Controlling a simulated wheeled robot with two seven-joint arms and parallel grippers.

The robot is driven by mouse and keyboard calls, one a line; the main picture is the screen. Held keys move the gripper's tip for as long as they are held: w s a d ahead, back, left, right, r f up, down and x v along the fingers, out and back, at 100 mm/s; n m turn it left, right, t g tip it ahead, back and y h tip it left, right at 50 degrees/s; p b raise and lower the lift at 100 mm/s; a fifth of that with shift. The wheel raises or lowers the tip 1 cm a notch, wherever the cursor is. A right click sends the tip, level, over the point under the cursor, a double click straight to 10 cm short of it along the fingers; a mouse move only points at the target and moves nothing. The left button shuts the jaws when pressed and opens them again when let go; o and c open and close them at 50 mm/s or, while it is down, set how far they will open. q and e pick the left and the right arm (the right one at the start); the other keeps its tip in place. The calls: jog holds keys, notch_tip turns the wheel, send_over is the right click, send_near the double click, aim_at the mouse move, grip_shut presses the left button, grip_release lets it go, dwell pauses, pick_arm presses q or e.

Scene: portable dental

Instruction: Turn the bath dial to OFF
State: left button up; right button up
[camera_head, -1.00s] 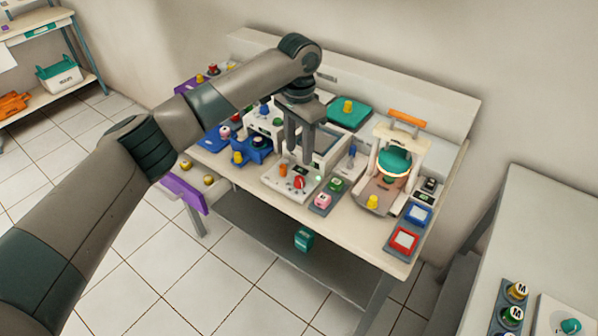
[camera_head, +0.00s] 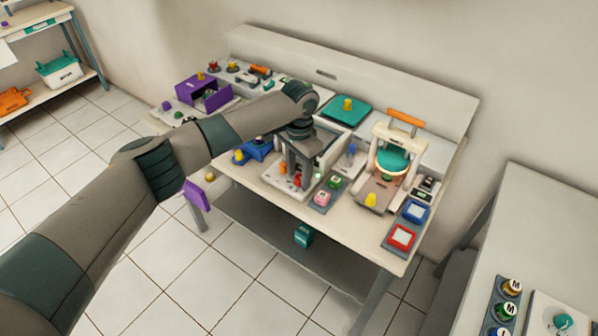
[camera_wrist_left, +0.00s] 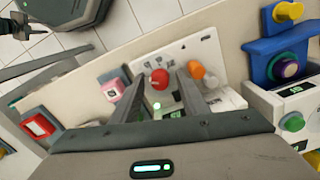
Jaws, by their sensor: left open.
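The red dial (camera_wrist_left: 158,78), which I take for the bath dial, sits on a white panel (camera_wrist_left: 185,52) on the bench. It shows only partly in the head view (camera_head: 298,180). My left gripper (camera_wrist_left: 160,77) is open, with its two fingers pointing down at the panel, one on either side of the red dial. I cannot tell whether they touch it. The left gripper in the head view (camera_head: 296,172) covers part of the panel. The dial's markings are too small to read. What looks like my right gripper (camera_wrist_left: 15,25) is cut off at the wrist view's corner.
An orange knob (camera_wrist_left: 196,71) stands close beside the dial. A pink button block (camera_head: 322,198) and green button (camera_head: 334,183) are to its right. An open-topped box (camera_head: 330,145) is behind. A blue fixture (camera_head: 257,150) stands left. The bench's front edge is close.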

pick_arm(q)
grip_shut()
